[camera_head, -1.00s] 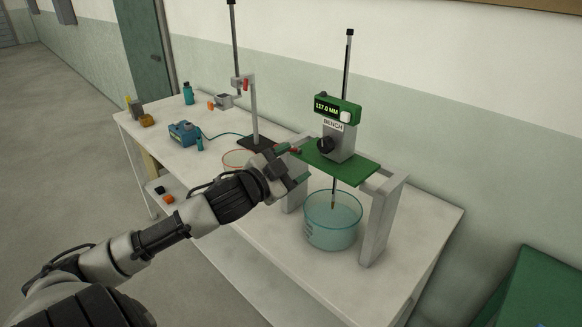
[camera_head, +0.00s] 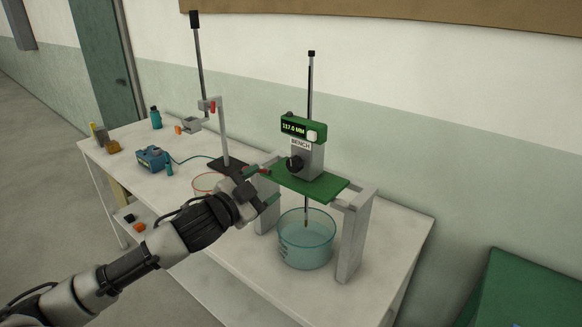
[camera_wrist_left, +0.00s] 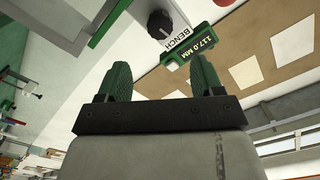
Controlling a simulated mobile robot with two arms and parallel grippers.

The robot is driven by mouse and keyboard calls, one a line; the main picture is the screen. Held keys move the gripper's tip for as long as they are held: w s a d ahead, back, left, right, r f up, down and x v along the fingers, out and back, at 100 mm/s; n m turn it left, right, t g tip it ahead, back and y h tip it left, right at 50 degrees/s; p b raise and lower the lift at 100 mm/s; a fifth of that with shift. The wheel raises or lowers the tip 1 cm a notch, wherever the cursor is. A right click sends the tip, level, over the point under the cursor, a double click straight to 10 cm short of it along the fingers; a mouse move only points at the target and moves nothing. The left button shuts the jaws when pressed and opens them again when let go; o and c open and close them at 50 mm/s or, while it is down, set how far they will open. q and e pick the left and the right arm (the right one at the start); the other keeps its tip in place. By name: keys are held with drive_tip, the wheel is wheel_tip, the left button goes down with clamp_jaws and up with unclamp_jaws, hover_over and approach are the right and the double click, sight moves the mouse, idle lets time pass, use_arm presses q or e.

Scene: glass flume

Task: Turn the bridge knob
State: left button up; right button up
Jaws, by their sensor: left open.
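The bridge knob (camera_head: 295,164) is a black round knob on the grey block labelled BENCH, on the green bridge plate (camera_head: 310,188). The green display (camera_head: 297,128) above it reads 117.0 MM. In the left wrist view the knob (camera_wrist_left: 160,24) is at the top, beyond the fingertips. My left gripper (camera_head: 268,184) is at the left end of the bridge, left of and a little below the knob, apart from it. Its two green fingers (camera_wrist_left: 162,76) are spread with nothing between them. My right gripper is out of view.
A glass bowl of water (camera_head: 306,240) stands under the bridge, with a thin rod reaching down into it. Grey bridge legs (camera_head: 352,240) stand on the white table. A clamp stand (camera_head: 222,135) and a blue box (camera_head: 152,158) are to the left. The front right tabletop is clear.

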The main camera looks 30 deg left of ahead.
sight(291, 167)
use_arm(q)
drive_tip(key=w+n+b, duration=0.1)
drive_tip(key=w+n, duration=0.1)
drive_tip(key=w, duration=0.1)
drive_tip(key=w+n+b, duration=0.2)
drive_tip(key=w, duration=0.1)
drive_tip(key=w+n+b, duration=0.1)
drive_tip(key=w+n, duration=0.1)
drive_tip(key=w, duration=0.1)
drive_tip(key=shift+w+d+f, duration=0.1)
drive_tip(key=shift+w+d, duration=0.15)
drive_tip(key=shift+w, duration=0.15)
drive_tip(key=shift+w+f, duration=0.15)
drive_tip(key=shift+w, duration=0.45)
